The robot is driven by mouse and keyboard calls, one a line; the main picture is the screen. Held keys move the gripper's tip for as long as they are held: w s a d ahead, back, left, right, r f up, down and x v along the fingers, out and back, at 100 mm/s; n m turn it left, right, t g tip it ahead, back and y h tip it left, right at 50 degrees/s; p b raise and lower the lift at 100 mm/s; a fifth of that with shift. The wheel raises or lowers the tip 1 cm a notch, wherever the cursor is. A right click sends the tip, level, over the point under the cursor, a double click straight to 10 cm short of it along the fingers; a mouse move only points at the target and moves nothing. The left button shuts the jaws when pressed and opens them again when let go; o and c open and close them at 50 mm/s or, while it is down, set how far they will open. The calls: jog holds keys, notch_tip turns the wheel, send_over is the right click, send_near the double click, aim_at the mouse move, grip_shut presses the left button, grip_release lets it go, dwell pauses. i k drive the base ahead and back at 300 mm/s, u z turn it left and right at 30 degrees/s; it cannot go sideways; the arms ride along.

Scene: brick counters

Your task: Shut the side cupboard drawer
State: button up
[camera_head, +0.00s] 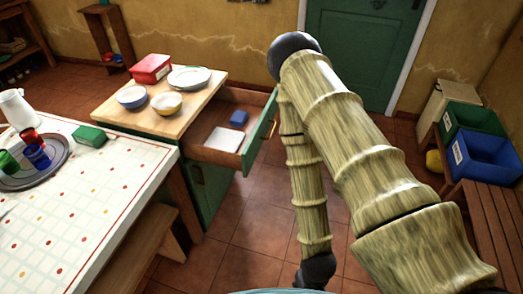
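The side cupboard (206,188) is green with a wooden top and stands left of centre. Its drawer (218,156) is pulled out to the right, with a green front (260,132) and a brass-coloured handle (272,128). A white flat item (223,139) and a blue box (239,118) lie in the drawer. My bamboo-textured arm crosses the right half of the view, its links just right of the drawer front. My gripper cannot be made out; a dark end of my arm shows low in the middle.
A red box (151,68), plates (189,77) and bowls (166,103) stand on the cupboard top. A table (75,230) with a tray of cups and a bench (150,235) are at left. Tiled floor (250,220) is clear before the drawer. Green and blue crates (485,157) are at right.

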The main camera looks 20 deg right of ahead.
aim_at(262, 109)
jog(key=z, duration=0.95)
jog(key=i, duration=1.5)
jog(key=z, duration=0.05)
jog(key=k, duration=0.65)
jog(key=u, duration=0.4)
jog(key=i, duration=0.5)
jog(key=u, duration=0.05)
